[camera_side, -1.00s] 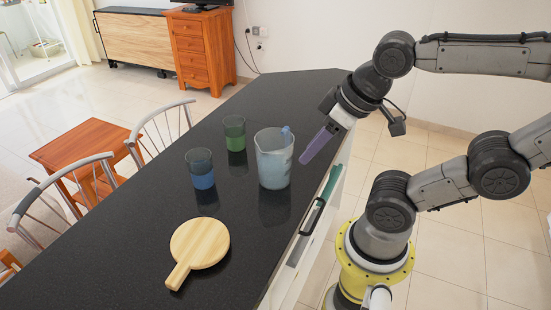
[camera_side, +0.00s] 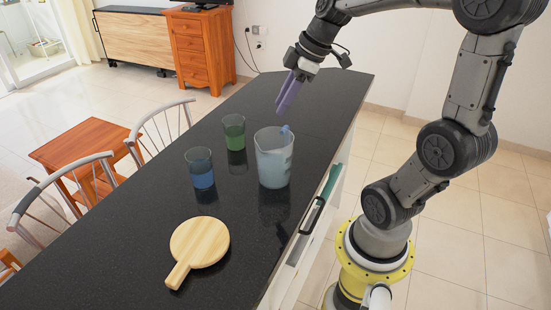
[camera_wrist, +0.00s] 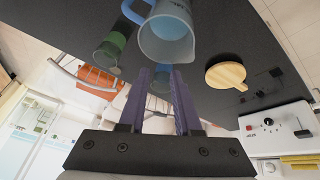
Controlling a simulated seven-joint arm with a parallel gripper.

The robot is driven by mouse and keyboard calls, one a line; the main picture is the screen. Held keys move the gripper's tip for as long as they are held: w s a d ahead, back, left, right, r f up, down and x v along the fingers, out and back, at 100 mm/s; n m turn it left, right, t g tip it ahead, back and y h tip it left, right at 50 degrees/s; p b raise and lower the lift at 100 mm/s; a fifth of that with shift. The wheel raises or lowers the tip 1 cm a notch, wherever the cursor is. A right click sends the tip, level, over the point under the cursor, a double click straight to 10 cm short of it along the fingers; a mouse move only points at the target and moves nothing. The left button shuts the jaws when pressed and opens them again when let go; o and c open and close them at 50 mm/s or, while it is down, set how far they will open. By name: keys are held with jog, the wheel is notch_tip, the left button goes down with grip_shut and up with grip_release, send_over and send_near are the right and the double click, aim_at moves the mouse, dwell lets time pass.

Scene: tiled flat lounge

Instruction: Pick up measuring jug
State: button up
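The measuring jug (camera_side: 273,165) is a translucent pale grey-blue jug standing upright on the dark counter, with a blue part at its rim. In the wrist view the jug (camera_wrist: 163,42) is at the top centre, with its mouth facing the camera and its blue handle at the upper left. My gripper (camera_side: 281,106) is above the counter, higher than the jug and apart from it. Its two purple fingers point downward in the side view. In the wrist view the fingers (camera_wrist: 161,78) are spread with an empty gap between them.
A green glass (camera_side: 234,132) and a blue glass (camera_side: 202,168) stand left of the jug. A round wooden board (camera_side: 200,243) lies nearer on the dark counter (camera_side: 120,240). Chairs stand on the left side.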

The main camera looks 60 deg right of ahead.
aim_at(287, 137)
jog(key=s+d+f+m, duration=0.3)
jog(key=d+f+m, duration=0.1)
jog(key=d, duration=0.5)
jog(key=shift+g, duration=0.3)
jog(key=x, duration=1.3)
jog(key=shift+w+d+f, duration=0.1)
jog(key=shift+w+f, duration=0.05)
jog(key=shift+w, duration=0.2)
jog(key=shift+c, duration=0.2)
grip_shut()
